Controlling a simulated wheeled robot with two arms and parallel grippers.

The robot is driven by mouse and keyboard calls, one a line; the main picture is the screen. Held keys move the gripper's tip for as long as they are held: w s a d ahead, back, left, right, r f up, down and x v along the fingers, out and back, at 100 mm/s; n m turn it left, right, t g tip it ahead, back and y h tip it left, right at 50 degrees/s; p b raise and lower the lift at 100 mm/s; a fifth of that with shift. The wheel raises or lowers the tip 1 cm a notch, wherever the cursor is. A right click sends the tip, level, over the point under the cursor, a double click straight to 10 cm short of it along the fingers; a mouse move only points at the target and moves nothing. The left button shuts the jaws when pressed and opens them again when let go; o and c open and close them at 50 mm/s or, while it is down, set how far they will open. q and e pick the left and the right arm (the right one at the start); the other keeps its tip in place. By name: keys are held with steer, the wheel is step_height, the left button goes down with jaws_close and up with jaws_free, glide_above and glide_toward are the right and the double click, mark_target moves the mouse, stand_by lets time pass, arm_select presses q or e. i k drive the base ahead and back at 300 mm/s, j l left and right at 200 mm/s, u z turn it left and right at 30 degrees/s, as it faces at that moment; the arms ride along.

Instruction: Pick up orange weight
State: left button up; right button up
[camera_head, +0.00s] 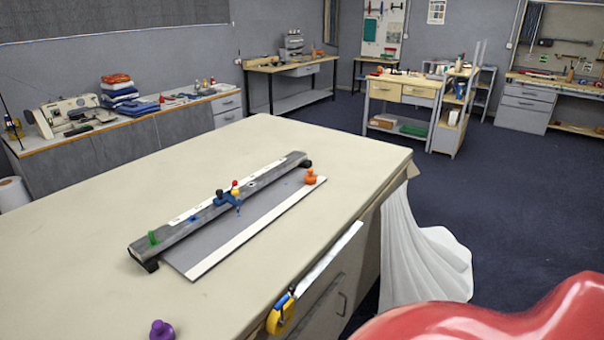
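The orange weight (310,177) is a small knobbed piece. It stands upright at the far right end of the grey sheet with a pale edge strip (262,227) on the long table (330,139). A grey bar (223,205) with black ends lies along the sheet's left side, with the weight apart from it. Neither of my grippers shows in the head view.
A purple weight (162,330) stands near the table's front. A green knob (153,238) and a blue carriage with coloured knobs (228,197) are on the bar. A yellow tool (281,314) hangs at the right edge, near white cloth (425,260). A red glossy shape fills the lower right.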

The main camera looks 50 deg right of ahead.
mark_target(310, 179)
steer(key=z, duration=1.6)
steer(key=i+l+u, duration=0.15)
steer(key=u, duration=0.35)
steer(key=l+u, duration=0.25)
steer(key=u, duration=0.2)
steer(key=i+l+u, duration=0.25)
steer(key=l, duration=0.5)
steer(key=l+u, duration=0.2)
steer(key=l, duration=0.55)
steer(key=i+l+u, duration=0.1)
steer(key=l+u, duration=0.15)
steer(key=l, duration=0.55)
steer(key=i+l, duration=0.1)
steer(key=l, duration=0.25)
steer(key=i+l, duration=0.15)
steer(key=l, duration=0.2)
steer(key=i+l, duration=0.1)
steer(key=l, duration=0.25)
steer(key=i+l, duration=0.15)
steer(key=l, duration=0.2)
